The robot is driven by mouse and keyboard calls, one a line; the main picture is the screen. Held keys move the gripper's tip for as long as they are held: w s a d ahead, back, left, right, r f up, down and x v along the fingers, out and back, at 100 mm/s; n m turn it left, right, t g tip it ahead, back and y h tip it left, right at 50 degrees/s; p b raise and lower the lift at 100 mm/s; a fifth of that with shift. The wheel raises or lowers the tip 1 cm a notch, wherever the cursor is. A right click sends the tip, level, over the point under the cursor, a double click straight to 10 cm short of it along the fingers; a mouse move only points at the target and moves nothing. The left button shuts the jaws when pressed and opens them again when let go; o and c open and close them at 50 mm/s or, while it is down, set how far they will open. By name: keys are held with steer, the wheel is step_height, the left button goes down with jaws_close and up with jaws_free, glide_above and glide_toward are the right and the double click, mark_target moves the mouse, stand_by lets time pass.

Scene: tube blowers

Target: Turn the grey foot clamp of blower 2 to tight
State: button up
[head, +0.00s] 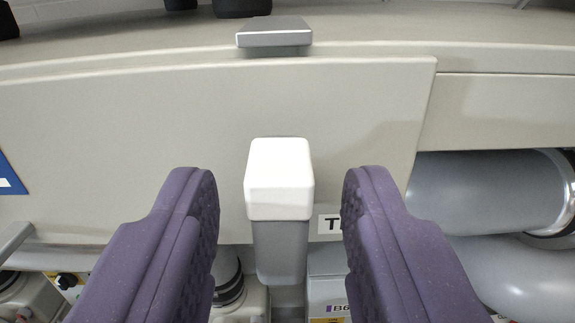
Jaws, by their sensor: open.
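My gripper (281,185) is open, with its two purple padded fingers spread apart and nothing gripped. Between the fingers, in the middle of the view, stands a white-capped block (279,185) on a grey upright bar (281,250). Clear gaps show between the block and both fingers. I cannot pick out the grey foot clamp of blower 2 for certain. Below the panel, parts of machines show at the bottom, and one bears a label (339,308) that starts with "B" and is partly hidden by the right finger.
A wide pale panel (150,130) lies behind the fingers, with a grey block (274,33) at its top edge. A label starting with "T" (328,224) is partly covered. Large grey tubes (490,190) fill the right side. A blue sign (8,180) is at the left edge.

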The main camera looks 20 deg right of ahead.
steer(key=shift+w+d, duration=0.1)
jaws_close()
